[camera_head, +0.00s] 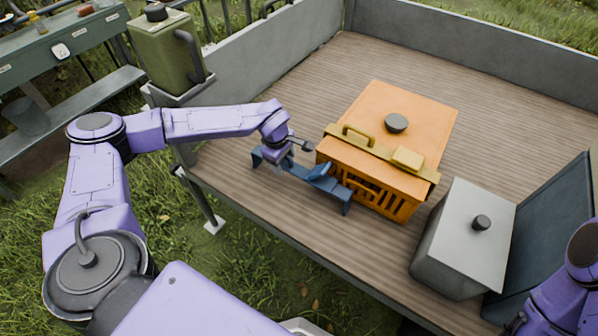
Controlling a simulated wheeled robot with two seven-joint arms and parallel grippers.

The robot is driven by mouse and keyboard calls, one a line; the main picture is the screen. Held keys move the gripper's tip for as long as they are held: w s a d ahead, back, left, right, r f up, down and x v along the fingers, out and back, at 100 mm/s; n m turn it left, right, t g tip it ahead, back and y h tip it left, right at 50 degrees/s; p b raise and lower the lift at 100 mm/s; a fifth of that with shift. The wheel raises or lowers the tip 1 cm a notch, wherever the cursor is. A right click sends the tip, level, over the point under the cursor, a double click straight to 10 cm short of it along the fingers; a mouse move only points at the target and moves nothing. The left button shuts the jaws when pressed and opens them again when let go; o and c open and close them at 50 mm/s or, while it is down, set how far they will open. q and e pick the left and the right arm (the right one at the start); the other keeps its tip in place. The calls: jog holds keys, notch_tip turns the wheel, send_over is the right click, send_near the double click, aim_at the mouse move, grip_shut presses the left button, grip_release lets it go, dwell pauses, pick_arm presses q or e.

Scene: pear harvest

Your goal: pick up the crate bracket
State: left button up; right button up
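Two bracket-like pieces show, and I cannot tell which is the crate bracket. A blue one (327,185), a long bar with short legs at its ends, stands at the near edge of the wooden deck. A yellow one (375,154) with a raised handle and a pad lies across the top of the orange crate (413,107). My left gripper (284,148) is at the left part of the blue bracket, just left of the crate. A dark finger sticks out to the right. Whether the gripper holds the bracket is unclear. My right gripper is not in view; part of my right arm shows bottom right.
A grey box (470,240) with a dark knob stands right of the crate, beside a dark blue panel (548,225). A green can (165,52) stands left of the deck. Grey side walls (480,50) bound the deck (320,85), which is clear behind the crate.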

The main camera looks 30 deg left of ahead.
pick_arm(q)
jog(key=c, duration=0.9)
jog(key=shift+r, duration=0.25)
notch_tip(320, 180, up, 2)
jog(key=shift+w+r, duration=0.1)
jog(key=shift+r, duration=0.1)
jog(key=s+r, duration=0.3)
jog(key=s, duration=0.1)
jog(key=s+d+r, duration=0.1)
jog(key=s+r, duration=0.2)
jog(key=s, duration=0.2)
jog(key=s+d+r, duration=0.1)
jog(key=s+r, duration=0.3)
jog(key=s, duration=0.1)
